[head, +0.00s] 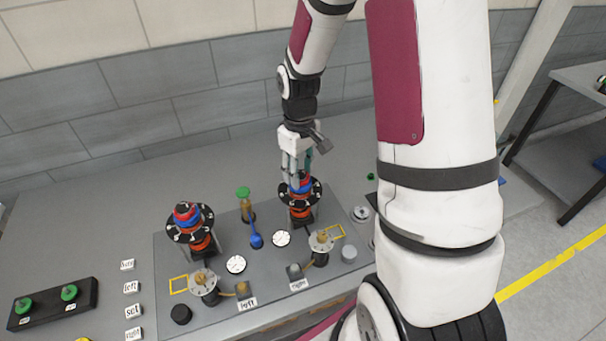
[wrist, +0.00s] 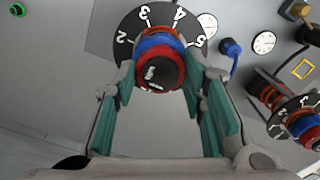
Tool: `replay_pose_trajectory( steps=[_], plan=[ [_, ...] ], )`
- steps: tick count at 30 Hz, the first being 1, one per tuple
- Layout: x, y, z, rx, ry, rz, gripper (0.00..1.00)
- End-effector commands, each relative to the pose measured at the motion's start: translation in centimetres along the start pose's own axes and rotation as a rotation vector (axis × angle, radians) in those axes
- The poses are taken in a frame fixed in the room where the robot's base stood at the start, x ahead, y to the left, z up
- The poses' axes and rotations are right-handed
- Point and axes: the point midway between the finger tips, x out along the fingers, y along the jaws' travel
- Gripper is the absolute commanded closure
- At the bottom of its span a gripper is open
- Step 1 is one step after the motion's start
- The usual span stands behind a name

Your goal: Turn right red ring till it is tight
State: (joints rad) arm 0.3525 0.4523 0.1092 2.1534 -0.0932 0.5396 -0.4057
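The right fixture stands on the grey board, with a numbered black dial (head: 313,190) on it. In the wrist view, the red ring (wrist: 177,63) sits around a dark centre, with a blue band (wrist: 150,46) behind it and the dial (wrist: 120,25) beyond. My gripper (head: 297,175) points down over this fixture from above. In the wrist view, my gripper (wrist: 162,78) has its two teal-padded fingers apart, one on each side of the red ring. A small gap seems to show at the left finger; contact at the right one is unclear.
The similar left fixture (head: 190,222) stands to the left on the board. Between them are a blue-handled part (head: 256,240), a green-topped post (head: 243,194) and white gauges (head: 281,239). Label blocks (head: 131,288) and a black tray (head: 52,303) with green knobs lie further left.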

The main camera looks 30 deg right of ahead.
Motion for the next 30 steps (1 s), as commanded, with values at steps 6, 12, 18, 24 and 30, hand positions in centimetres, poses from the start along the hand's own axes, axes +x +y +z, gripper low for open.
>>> replay_pose_trajectory(
  steps=[6, 12, 18, 24, 30],
  plan=[
    [0.0, -0.04, 0.02, 0.009, -0.001, 0.0, 0.93],
    [0.03, -0.09, -0.02, 0.172, -0.001, 0.0, 0.93],
    [0.03, -0.11, -0.02, 0.386, -0.001, 0.0, 0.93],
    [0.0, -0.11, -0.01, 0.598, -0.001, 0.0, 0.93],
    [-0.02, -0.15, 0.0, 0.806, -0.001, 0.0, 0.93]
  ],
)
